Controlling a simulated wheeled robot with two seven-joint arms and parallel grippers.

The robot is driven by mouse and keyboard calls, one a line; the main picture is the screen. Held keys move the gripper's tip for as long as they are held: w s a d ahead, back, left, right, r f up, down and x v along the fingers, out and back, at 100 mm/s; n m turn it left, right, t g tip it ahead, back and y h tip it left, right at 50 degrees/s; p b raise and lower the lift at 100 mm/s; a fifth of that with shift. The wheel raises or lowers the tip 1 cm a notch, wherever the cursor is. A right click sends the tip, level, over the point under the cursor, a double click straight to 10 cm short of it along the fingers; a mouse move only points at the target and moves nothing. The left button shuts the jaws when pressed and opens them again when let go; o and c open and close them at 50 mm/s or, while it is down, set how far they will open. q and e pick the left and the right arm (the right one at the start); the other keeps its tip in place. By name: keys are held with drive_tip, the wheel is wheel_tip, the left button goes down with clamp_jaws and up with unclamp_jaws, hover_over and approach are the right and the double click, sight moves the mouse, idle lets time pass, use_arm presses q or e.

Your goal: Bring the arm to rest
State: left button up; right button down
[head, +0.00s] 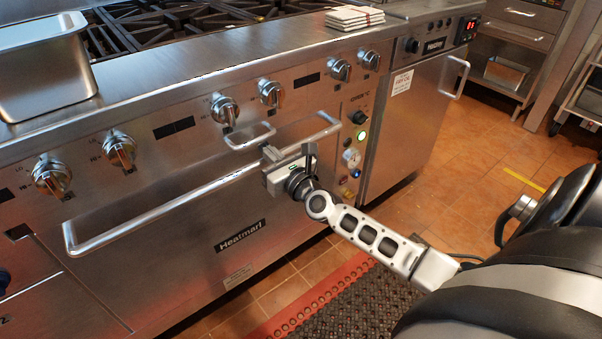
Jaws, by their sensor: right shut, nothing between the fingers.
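My right gripper (289,154) is in front of the oven front, close to the right part of the long oven door handle (160,212). Its fingers are shut with nothing between them. I cannot tell from this view whether the gripper touches the handle. A short handle (251,138) is just above and to the left of the fingertips. My right arm reaches in from the lower right. My left gripper is not in view.
Several round knobs (121,150) line the range front. A steel pan (45,70) and a stack of white cloths (354,18) sit on top. A second cabinet (408,110) with a vertical handle stands to the right. A dark mat (360,305) lies on the tiled floor, which is open at the right.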

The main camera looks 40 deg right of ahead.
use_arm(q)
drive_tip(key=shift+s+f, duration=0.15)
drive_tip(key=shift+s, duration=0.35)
use_arm(e)
drive_tip(key=s, duration=1.1)
